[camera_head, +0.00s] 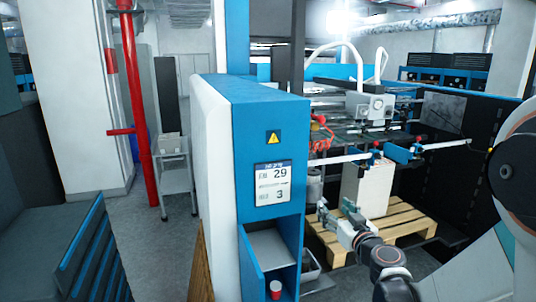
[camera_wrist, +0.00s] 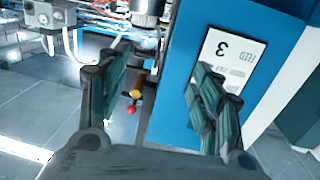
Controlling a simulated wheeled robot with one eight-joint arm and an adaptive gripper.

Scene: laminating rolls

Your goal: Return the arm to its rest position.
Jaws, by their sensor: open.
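My gripper (camera_head: 335,207) shows in the head view at the lower middle, in front of the wooden pallet and to the right of the blue cabinet. The wrist view shows its two dark green fingers spread wide, with my gripper (camera_wrist: 160,75) open and nothing held between them. My arm comes in from the lower right of the head view, with part of it outside the frame.
The blue and white cabinet (camera_head: 260,125) with a label (camera_head: 272,183) stands close to the left of my gripper. A pallet (camera_head: 405,215) bears a pale stack (camera_head: 368,188). A red pipe (camera_head: 137,100) stands at left. Grey floor (camera_wrist: 40,105) is open there.

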